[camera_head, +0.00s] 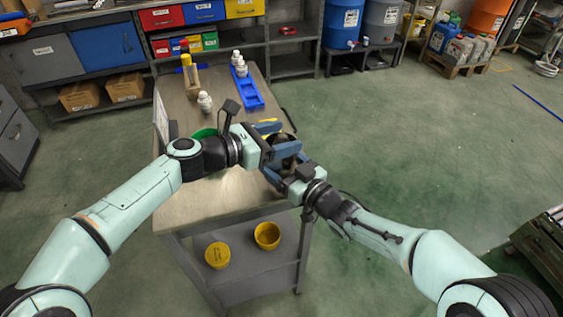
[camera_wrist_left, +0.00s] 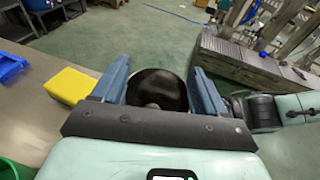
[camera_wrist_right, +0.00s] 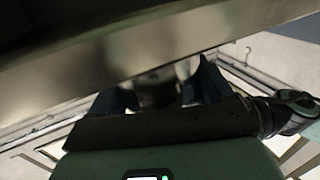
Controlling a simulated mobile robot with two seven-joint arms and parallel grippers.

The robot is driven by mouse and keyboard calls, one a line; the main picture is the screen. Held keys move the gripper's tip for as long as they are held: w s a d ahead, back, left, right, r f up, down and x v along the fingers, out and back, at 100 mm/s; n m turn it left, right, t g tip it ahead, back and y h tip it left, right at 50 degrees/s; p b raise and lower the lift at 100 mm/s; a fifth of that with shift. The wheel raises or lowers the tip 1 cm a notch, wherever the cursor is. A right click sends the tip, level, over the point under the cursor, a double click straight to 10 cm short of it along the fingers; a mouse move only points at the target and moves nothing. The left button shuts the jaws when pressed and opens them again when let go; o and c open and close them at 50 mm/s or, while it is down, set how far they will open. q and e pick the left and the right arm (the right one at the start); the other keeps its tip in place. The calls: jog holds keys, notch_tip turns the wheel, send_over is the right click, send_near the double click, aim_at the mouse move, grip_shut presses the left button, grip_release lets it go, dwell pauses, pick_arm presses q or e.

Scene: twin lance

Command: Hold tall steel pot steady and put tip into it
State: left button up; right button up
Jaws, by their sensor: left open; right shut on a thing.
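The tall steel pot (camera_wrist_left: 157,90) shows as a dark round mouth between my left gripper's fingers in the left wrist view. In the head view the dark rim (camera_head: 283,139) shows at the table's right side, partly covered by the grippers. My left gripper (camera_head: 284,152) is open, with one finger on each side of the mouth; I cannot tell whether they touch it. My right gripper (camera_head: 284,178) is close beside it, shut on a greyish thing (camera_wrist_right: 157,88), seemingly the pot, blurred in the right wrist view. I cannot make out the tip.
The table (camera_head: 178,207) has a blue tray (camera_head: 246,88) with white bottles, another white bottle (camera_head: 205,102), a green bowl (camera_head: 203,134) and a yellow block (camera_wrist_left: 70,86). Two yellow cups (camera_head: 267,236) stand on the lower shelf.

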pick_arm(q)
notch_tip(320, 180, down, 3)
jog(key=shift+a+r, duration=0.15)
jog(key=shift+r, duration=0.05)
pick_arm(e)
jog(key=shift+a+r, duration=0.1)
pick_arm(q)
jog(key=r+v, duration=0.2)
jog(key=v, duration=1)
jog(key=shift+r, duration=0.15)
pick_arm(e)
jog(key=shift+o, duration=0.2)
jog(key=o, duration=0.9)
jog(key=shift+o, duration=0.2)
jog(key=v, duration=1.2)
